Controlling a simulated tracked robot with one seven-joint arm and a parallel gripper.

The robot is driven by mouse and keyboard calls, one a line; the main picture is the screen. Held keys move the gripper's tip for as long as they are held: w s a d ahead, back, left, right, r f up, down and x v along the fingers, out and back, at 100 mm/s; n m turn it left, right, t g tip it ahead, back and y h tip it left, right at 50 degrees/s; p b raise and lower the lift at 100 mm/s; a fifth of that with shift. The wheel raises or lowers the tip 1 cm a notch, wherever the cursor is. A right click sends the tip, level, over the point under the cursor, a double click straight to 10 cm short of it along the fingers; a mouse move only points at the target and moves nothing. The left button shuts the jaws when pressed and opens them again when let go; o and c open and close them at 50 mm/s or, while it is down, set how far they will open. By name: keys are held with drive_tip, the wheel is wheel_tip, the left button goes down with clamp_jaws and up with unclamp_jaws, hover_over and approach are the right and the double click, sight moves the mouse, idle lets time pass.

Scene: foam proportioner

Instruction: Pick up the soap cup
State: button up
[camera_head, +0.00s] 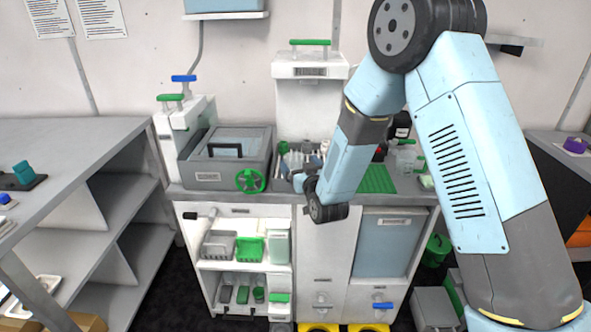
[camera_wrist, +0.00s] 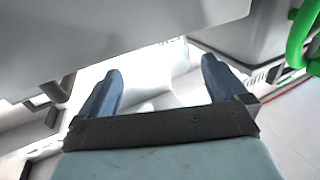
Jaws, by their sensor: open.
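My gripper (camera_wrist: 161,72) is open, with two blue fingers spread apart and nothing held between them. A plain white shape (camera_wrist: 150,98) shows between and beyond the fingers, too bright to identify. I cannot pick out the soap cup with certainty in either view. In the head view, small grey and green cups (camera_head: 242,294) stand on the lower cabinet shelf. In the head view, my arm's end hangs at the front edge of the counter and my fingers cannot be made out.
A grey lidded bin (camera_head: 200,178) with a green handwheel (camera_head: 250,180) stands on the counter (camera_head: 177,192). A grey tray (camera_head: 282,185) of small items is near my wrist. Grey (camera_head: 217,247) and green (camera_head: 249,250) baskets sit on the upper shelf.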

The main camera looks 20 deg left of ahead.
sight(291, 154)
drive_tip(key=shift+x, duration=2.35)
drive_tip(key=shift+s+a, duration=0.1)
drive_tip(key=shift+a, duration=0.1)
drive_tip(key=shift+c, duration=0.2)
drive_tip(key=c, duration=1)
